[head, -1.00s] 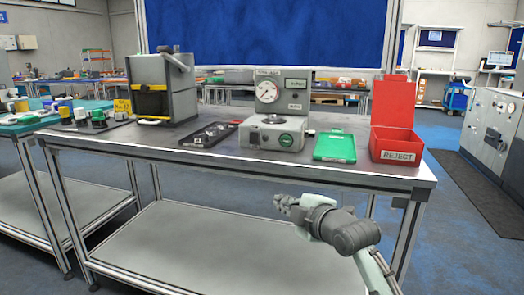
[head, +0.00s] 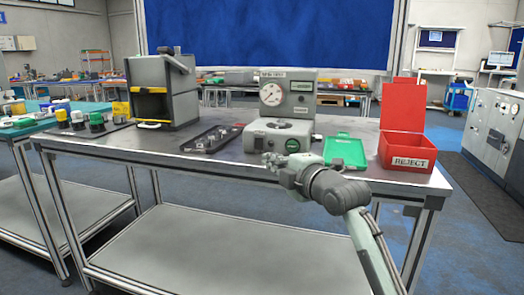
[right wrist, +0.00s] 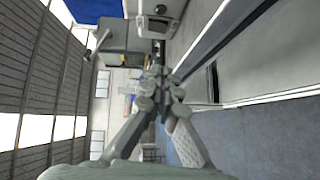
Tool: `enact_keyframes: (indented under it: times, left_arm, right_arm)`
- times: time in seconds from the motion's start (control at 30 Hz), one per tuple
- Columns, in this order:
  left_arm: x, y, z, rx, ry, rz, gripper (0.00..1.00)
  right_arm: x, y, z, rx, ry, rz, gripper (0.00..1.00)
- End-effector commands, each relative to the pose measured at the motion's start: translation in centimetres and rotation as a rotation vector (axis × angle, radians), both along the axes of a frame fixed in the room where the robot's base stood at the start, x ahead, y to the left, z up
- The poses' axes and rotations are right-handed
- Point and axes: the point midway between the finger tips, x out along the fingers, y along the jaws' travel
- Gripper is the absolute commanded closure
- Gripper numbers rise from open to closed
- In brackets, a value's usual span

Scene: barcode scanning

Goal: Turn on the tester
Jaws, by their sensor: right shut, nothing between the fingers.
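The tester (head: 287,105) is a grey machine with a round dial gauge and a base with a green round button (head: 292,145) on its front. It stands on the workbench (head: 365,180) near the middle in the head view. My right gripper (head: 268,160) is shut and empty. It is in front of the bench's front edge, just below and left of the tester's base in the picture, apart from the button. In the right wrist view the fingers (right wrist: 158,75) are together. My left gripper is not in view.
A black tray with small parts (head: 212,138) lies left of the tester. A green tray (head: 345,151) and an open red REJECT bin (head: 405,140) stand to the right. A grey box machine (head: 163,90) and a rack of coloured-cap items (head: 95,122) are on the left.

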Motion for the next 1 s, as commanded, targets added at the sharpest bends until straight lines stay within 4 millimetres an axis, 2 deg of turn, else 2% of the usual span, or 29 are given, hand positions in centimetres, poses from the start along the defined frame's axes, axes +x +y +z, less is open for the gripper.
enact_keyframes:
  times: [0.23,0.33,0.5,0.7,1.0]
  left_arm:
    - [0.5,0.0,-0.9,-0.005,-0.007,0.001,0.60]
    - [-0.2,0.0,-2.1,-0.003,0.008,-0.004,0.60]
    - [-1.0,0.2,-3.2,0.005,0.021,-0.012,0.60]
    - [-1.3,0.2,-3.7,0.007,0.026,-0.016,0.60]
    - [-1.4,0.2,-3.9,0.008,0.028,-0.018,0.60]
  right_arm:
    - [4.9,2.6,-0.3,0.005,0.001,0.000,1.00]
    - [6.6,3.6,-0.5,0.004,0.002,0.002,1.00]
    - [8.9,2.4,-1.0,0.002,0.001,-0.001,1.00]
    - [10.0,2.1,-1.2,0.001,0.000,0.000,1.00]
    - [10.1,2.0,-1.2,0.000,-0.001,0.000,1.00]
